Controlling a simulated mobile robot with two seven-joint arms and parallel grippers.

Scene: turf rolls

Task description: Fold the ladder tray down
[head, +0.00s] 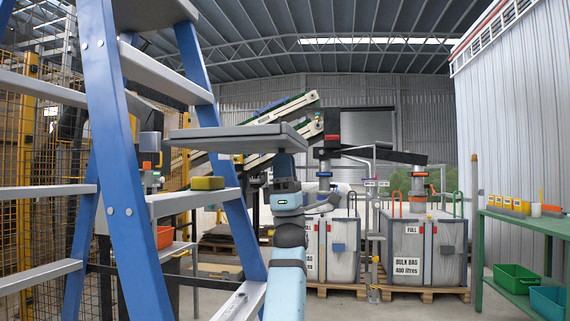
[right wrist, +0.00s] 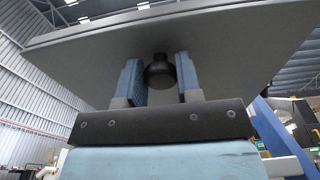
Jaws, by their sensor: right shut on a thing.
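The grey ladder tray (head: 235,139) juts out roughly level to the right from the blue stepladder (head: 120,160) in the head view. Its underside (right wrist: 220,45) fills the top of the right wrist view. A black knob (right wrist: 159,72) hangs from that underside. My right gripper (head: 286,162) is below the tray's right part, pointing up. In the right wrist view its two blue fingers (right wrist: 160,80) stand on either side of the knob, shut on it. The knob is hidden in the head view. My left gripper is not in view.
A yellow sponge-like block (head: 207,183) lies on a ladder step below the tray. Two bulk bags (head: 425,245) on pallets stand behind my right arm. A green bench (head: 530,222) is at the right, and wire fencing (head: 35,180) at the left.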

